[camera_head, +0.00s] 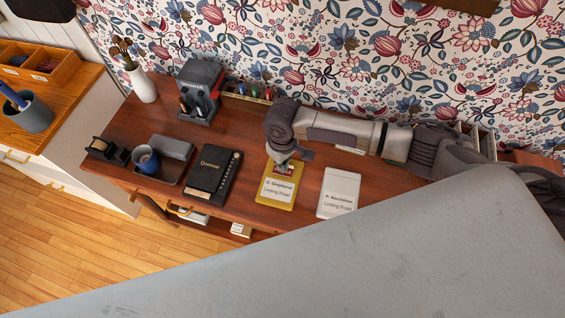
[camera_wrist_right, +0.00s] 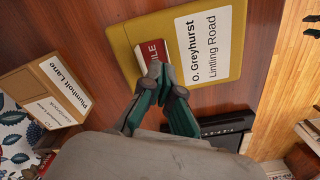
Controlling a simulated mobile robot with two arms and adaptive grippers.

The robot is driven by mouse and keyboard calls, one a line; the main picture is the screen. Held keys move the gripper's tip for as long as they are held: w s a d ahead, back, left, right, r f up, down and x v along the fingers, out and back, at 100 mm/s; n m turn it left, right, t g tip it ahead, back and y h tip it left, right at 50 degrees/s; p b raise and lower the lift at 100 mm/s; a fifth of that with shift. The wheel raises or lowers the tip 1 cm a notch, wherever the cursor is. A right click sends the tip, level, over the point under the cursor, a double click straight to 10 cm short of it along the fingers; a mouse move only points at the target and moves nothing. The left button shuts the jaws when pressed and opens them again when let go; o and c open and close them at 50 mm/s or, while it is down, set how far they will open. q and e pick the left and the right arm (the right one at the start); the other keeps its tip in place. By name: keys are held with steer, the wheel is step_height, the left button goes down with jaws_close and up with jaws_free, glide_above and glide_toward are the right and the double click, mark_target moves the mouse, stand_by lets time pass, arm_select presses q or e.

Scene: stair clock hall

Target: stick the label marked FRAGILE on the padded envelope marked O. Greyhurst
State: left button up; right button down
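The yellow padded envelope marked O. Greyhurst (camera_head: 268,203) lies flat on the desk; it fills the upper part of the right wrist view (camera_wrist_right: 128,45). The red FRAGILE label (camera_head: 283,169) is at the envelope's upper edge, and the right wrist view shows it (camera_wrist_right: 150,50) beside the white address panel, partly hidden by the fingers. My right gripper (camera_head: 285,158) is over that edge; in the wrist view its fingertips (camera_wrist_right: 161,72) are together at the label. Whether the label is fully against the envelope cannot be told. My left gripper is not in view.
A white envelope (camera_head: 339,192) lies to the right. A black book (camera_head: 213,173), a tray with a blue cup (camera_head: 146,159) and a tape dispenser (camera_head: 107,151) are to the left. A grey stand (camera_head: 200,91) and a white vase (camera_head: 144,87) are at the back. A cardboard box (camera_wrist_right: 42,90) shows in the wrist view.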

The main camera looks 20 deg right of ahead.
steer(key=shift+f+b, duration=0.55)
steer(key=shift+f, duration=0.6)
steer(key=shift+s+f+p, duration=0.15)
steer(key=shift+p, duration=0.15)
stand_by(1.1)
step_height(320, 180, up, 8)
steer(key=p, duration=0.8)
steer(key=shift+p, duration=0.4)
stand_by(0.5)
